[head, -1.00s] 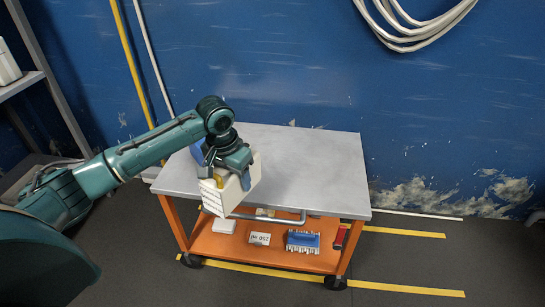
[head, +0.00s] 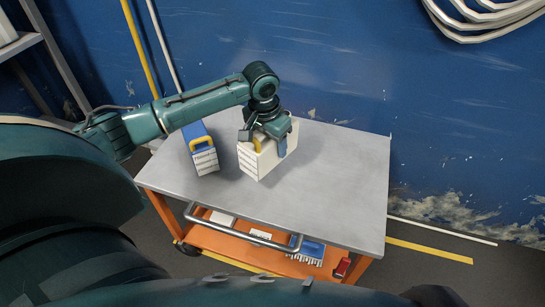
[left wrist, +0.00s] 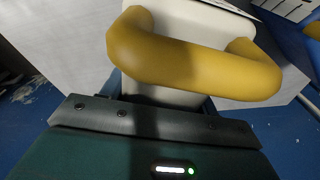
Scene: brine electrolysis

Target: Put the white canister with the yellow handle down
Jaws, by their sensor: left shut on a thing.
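The white canister with the yellow handle (head: 252,163) is upright over the grey tabletop of the orange cart (head: 330,190), left of its middle. My left gripper (head: 264,139) is shut on it from above, at the top. I cannot tell whether its bottom touches the tabletop or is slightly above it. In the left wrist view the yellow handle (left wrist: 190,60) fills the upper middle, with the white canister body (left wrist: 195,14) behind it. My right gripper is not in view.
A blue-and-white canister with a yellow handle (head: 203,155) stands just left of the held one, with a small gap. The tabletop to the right is clear. A metal push bar (head: 240,232) runs along the near edge. The lower shelf holds a blue item (head: 307,251) and a red one (head: 342,267).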

